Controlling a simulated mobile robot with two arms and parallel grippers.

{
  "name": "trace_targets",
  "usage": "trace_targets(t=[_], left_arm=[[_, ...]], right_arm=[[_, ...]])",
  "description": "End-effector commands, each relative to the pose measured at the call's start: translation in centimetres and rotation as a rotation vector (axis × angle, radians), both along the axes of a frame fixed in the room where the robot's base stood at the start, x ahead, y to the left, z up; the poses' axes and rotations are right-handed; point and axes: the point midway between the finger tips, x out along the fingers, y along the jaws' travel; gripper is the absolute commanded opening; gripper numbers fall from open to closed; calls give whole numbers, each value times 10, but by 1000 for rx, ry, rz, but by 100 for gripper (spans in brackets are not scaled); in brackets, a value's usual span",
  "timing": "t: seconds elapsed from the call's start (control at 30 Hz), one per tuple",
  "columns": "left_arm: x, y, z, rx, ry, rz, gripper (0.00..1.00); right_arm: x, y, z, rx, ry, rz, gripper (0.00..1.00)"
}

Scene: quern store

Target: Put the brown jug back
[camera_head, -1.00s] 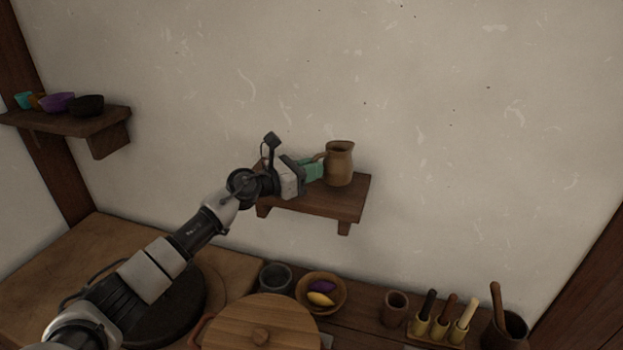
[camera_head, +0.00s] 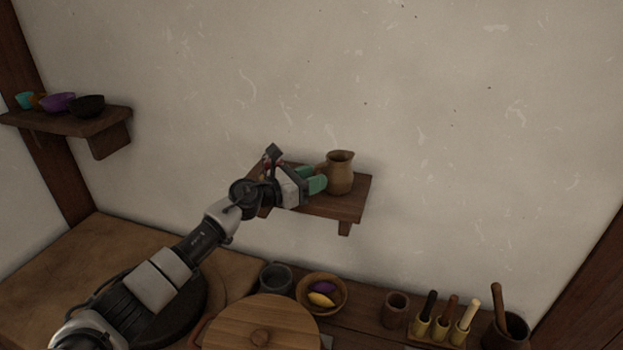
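The brown jug (camera_head: 341,173) stands upright on the small wooden wall shelf (camera_head: 345,208) in the middle of the head view, toward the shelf's right part. Its handle is on its left side. My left gripper (camera_head: 314,178) reaches in from the left, with its green fingers close to the jug's handle side. The fingers look spread apart around the handle, which they partly hide. Whether a finger still touches the jug is hard to tell. My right gripper is not in view.
A wall shelf (camera_head: 72,124) with several small bowls is at the upper left. Below are a wooden lid (camera_head: 262,327), a grey pot (camera_head: 275,277), a bowl (camera_head: 339,305) with purple and yellow items, a brown cup (camera_head: 394,310) and handled tools. The wall above is clear.

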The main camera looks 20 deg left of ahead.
Motion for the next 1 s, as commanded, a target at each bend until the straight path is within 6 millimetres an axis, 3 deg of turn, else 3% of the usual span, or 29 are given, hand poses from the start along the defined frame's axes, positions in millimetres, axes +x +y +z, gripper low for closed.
trace_targets(t=[0.17,0.7,1.0], left_arm=[[-2,3,3,1,0,1,38],[-80,70,1,1,2,1,38],[-91,79,5,0,0,0,38]], right_arm=[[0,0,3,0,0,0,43],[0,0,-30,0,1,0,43],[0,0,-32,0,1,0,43]])
